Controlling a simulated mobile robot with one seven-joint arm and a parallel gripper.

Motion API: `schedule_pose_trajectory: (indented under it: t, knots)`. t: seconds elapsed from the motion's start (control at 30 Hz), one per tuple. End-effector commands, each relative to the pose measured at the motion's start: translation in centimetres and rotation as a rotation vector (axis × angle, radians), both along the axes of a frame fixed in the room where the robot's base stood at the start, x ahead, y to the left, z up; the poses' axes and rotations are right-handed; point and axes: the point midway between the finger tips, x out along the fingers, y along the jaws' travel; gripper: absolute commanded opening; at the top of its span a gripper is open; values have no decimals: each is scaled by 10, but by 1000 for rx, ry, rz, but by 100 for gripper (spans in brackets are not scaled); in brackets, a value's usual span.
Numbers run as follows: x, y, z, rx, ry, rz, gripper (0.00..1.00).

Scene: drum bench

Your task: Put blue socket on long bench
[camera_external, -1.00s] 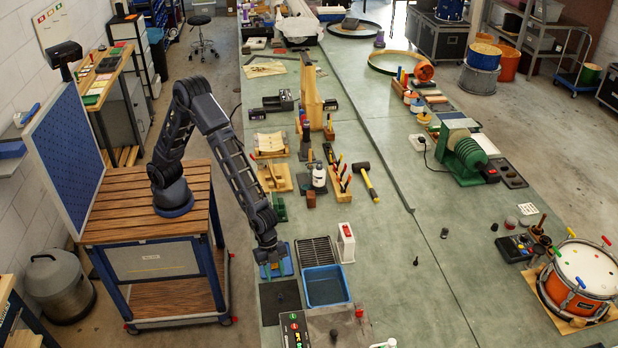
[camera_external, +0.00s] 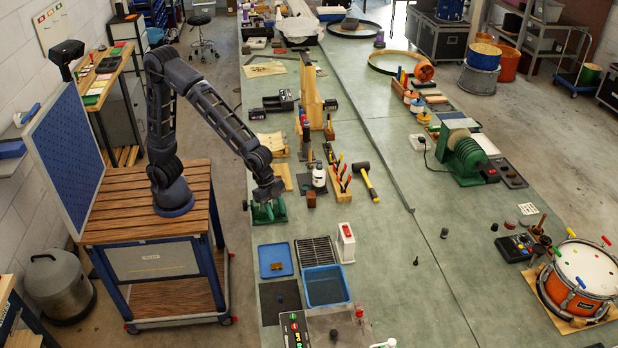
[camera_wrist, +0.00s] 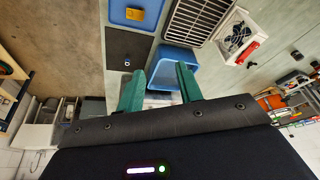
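The long bench (camera_external: 395,255) is the grey-green worktop running from the front to the back of the external view. I cannot pick out a blue socket with certainty in either view. My gripper (camera_external: 268,214) is at the bench's left edge, beyond the blue tray (camera_external: 262,270), and overlaps a green fixture in the picture. In the wrist view its two green fingers (camera_wrist: 160,92) stand apart, with nothing visibly held between them. The blue tray holds a small brownish-yellow piece (camera_wrist: 134,14).
A blue bin (camera_external: 325,287), a dark rack (camera_external: 315,250) and a black mat (camera_external: 279,299) lie near the tray. A white box (camera_external: 346,243) stands beside the rack. A hammer (camera_external: 367,184) and a tool block are further back. The middle of the bench is mostly clear.

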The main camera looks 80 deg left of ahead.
Motion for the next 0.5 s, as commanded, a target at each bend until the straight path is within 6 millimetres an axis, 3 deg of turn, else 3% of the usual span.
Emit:
schedule_pose_trajectory:
  t: [0.03,0.1,0.27,0.5]
  knots:
    - [0,24,15,1,-8,41,36]
    - [-1,54,30,5,-11,96,36]
    - [-13,121,60,10,-15,223,36]
    - [-47,214,94,12,-20,417,36]
